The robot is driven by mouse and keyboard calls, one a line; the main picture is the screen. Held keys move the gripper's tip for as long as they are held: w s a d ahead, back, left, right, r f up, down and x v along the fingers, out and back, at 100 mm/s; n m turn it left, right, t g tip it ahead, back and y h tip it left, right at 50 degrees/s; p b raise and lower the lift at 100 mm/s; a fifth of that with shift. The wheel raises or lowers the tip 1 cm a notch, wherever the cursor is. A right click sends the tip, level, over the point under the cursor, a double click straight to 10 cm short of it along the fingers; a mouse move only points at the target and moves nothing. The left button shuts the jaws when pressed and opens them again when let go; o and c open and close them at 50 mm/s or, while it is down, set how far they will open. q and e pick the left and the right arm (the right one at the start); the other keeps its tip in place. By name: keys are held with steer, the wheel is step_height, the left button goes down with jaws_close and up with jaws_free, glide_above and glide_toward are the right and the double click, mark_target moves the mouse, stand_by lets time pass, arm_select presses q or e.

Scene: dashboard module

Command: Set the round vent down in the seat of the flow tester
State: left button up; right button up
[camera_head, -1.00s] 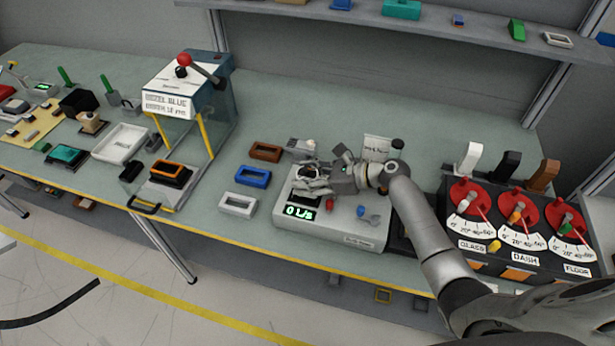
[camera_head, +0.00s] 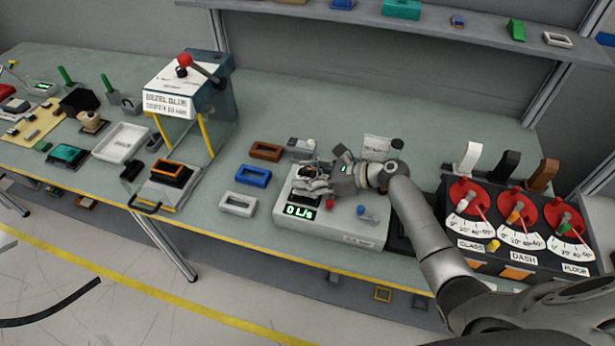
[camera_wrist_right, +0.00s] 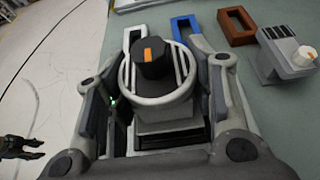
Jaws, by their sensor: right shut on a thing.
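The flow tester (camera_head: 345,229) is a pale box on the bench, with a green display (camera_head: 299,211) that reads 0 L/s. My right gripper (camera_head: 313,182) is over the tester's left part, just behind the display. In the right wrist view my right gripper (camera_wrist_right: 158,105) is shut on the round vent (camera_wrist_right: 160,106), a light ring with slats. A black knob-like part with an orange mark stands in the ring's middle. The fingers largely hide the vent in the head view. The seat is hidden, so I cannot tell whether the vent touches it.
Brown (camera_head: 266,152), blue (camera_head: 253,176) and white (camera_head: 238,203) frames lie left of the tester. A small grey device (camera_head: 301,144) stands behind it. A dial panel (camera_head: 520,235) is at the right and a lever press (camera_head: 190,85) at the left.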

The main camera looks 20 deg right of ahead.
steer(key=shift+f+b, duration=0.65)
steer(key=shift+f, duration=0.4)
steer(key=o, duration=1.2)
steer(key=shift+f, duration=0.1)
steer(key=shift+d, duration=0.1)
steer(key=shift+s+d, duration=0.25)
steer(key=shift+d, duration=0.05)
steer(key=v, duration=1)
steer(key=shift+a+r, duration=0.15)
steer(key=shift+r, duration=0.05)
steer(key=shift+s+d+r, duration=0.2)
steer(key=shift+d, duration=0.3)
